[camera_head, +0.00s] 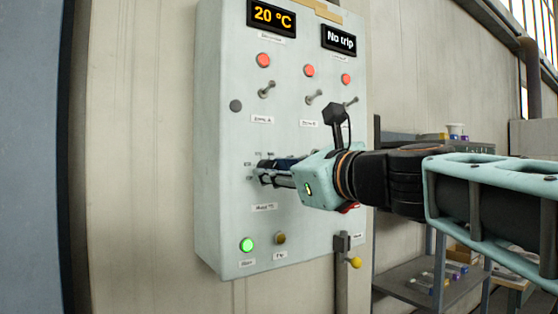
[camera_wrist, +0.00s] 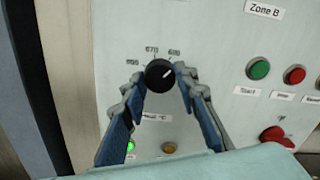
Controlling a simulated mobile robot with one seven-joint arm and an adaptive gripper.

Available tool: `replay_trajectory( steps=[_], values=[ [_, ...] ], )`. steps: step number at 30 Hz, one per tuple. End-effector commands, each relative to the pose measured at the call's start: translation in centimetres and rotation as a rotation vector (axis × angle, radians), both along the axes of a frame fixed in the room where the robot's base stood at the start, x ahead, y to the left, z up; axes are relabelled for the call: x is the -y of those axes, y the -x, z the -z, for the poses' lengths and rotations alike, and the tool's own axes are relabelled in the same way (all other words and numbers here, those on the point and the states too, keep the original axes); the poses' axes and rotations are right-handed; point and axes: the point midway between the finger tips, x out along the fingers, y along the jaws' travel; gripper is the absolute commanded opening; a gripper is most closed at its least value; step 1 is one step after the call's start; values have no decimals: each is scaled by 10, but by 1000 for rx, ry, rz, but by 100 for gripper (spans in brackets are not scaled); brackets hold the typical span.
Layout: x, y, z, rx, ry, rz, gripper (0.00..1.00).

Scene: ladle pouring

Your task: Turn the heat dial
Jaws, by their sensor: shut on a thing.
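The heat dial (camera_wrist: 160,76) is a round black knob on the pale control panel, with marks reading about 660, 670 and 680 around its top. Its white pointer line slants to the upper right, toward the 680 mark. My gripper (camera_wrist: 160,80) has one blue-padded finger on each side of the dial and is shut on it. In the head view my gripper (camera_head: 264,172) reaches the panel from the right and its fingers mostly hide the dial. The display (camera_head: 271,18) reads 20 °C.
In the wrist view a red knob (camera_wrist: 277,136) and a green button (camera_wrist: 258,69) sit to the right. A shelf (camera_head: 405,278) stands behind my arm.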

Motion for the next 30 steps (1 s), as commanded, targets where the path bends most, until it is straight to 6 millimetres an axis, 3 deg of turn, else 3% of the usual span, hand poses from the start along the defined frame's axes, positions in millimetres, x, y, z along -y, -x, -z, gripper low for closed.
replay_trajectory(
  steps=[15, 30],
  values=[
    [0, 0, -1, -247, -360, 0, 3],
    [0, 0, 2, -340, -499, 1, 3]
  ],
)
